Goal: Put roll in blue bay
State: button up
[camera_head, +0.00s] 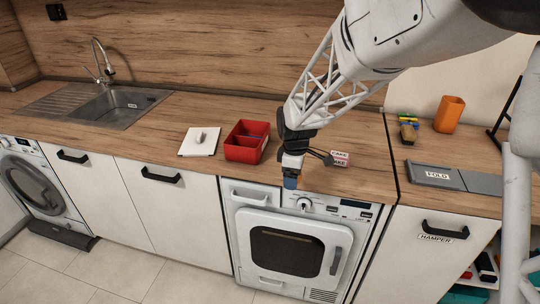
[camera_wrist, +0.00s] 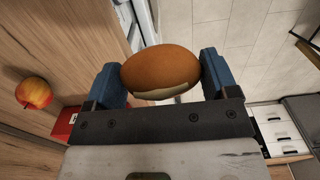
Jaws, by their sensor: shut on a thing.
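The roll (camera_wrist: 160,72) is a brown oval bun with a pale strip, held between the two blue fingers of my gripper (camera_wrist: 161,80) in the wrist view. In the head view my gripper (camera_head: 291,183) hangs at the worktop's front edge, above the washing machine; the roll cannot be made out there. A red box (camera_head: 240,155) stands on the worktop to the left of my gripper, apart from it. A little blue shows inside the box, but its bays are hard to tell apart.
An apple (camera_wrist: 33,93) lies on the wood in the wrist view. A pink and white cake box (camera_head: 340,159) is right of my gripper. A white board (camera_head: 197,148) lies left of the red box. An orange cup (camera_head: 449,114) and grey FOLD mat (camera_head: 437,174) are further right.

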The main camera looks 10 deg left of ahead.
jog(key=w+a+r+m, duration=0.3)
jog(key=w+a+m, duration=0.6)
jog(key=w, duration=0.4)
jog(key=m, duration=0.9)
send_near(252, 135)
jog(key=s+r, duration=0.1)
jog(key=s+d+r, duration=0.1)
jog(key=s, duration=0.1)
jog(key=s+r, duration=0.1)
jog(key=shift+s+d, duration=0.2)
jog(key=shift+d, duration=0.1)
jog(key=shift+f, duration=2.45)
jog(key=shift+f, duration=2.5)
jog(key=shift+f, duration=0.15)
jog(key=o, duration=0.6)
